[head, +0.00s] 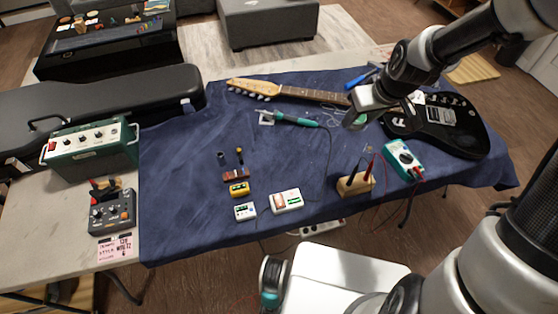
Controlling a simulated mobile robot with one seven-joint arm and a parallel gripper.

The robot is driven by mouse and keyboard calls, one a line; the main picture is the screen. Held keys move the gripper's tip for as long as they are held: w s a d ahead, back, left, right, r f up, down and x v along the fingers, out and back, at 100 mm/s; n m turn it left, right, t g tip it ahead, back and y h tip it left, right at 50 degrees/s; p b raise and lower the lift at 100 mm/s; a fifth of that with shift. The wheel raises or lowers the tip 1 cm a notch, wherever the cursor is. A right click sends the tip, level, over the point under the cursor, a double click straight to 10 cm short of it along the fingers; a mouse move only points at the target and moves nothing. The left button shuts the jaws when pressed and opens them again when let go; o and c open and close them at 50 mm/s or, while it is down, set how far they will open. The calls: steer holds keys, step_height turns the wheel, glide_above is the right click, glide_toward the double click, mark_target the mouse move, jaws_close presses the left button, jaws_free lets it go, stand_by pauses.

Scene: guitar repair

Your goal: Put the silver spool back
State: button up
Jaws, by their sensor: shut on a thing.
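My gripper (361,108) is above the blue cloth, over the guitar's body end of the neck. It is shut on a small grey, round-looking thing (354,120), which fits the silver spool. The fingers and the arm hide much of it, and it is too small to make out in detail. No other silver spool stands out on the table. A small brown rack (236,174) stands on the cloth at the middle left, with a dark upright piece and a yellow-and-black one at it.
A soldering iron (290,118), a multimeter (403,158), a wooden block with probes (355,184), and small boxes (287,201) lie on the blue cloth (185,200). A green amplifier (90,150) stands left.

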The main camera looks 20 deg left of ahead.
steer(key=w+a+f+n+g+y+b, duration=0.1)
steer(key=a+f+n+b, duration=0.1)
steer(key=a+f+n, duration=0.35)
steer(key=a+f+n+g+b, duration=0.1)
steer(key=a+f+n+g, duration=0.15)
steer(key=a, duration=0.65)
steer(key=w+a+f+n+y+b, duration=0.1)
steer(key=a+f+n+b, duration=0.15)
steer(key=a+f, duration=0.35)
steer(key=shift+n+g, duration=0.25)
steer(key=shift+n, duration=0.4)
steer(key=x, duration=0.4)
steer(key=shift+f, duration=2.5)
steer(key=shift+f, duration=0.1)
steer(key=shift+f+b, duration=0.15)
steer(key=shift+b, duration=0.15)
steer(key=o, duration=1.1)
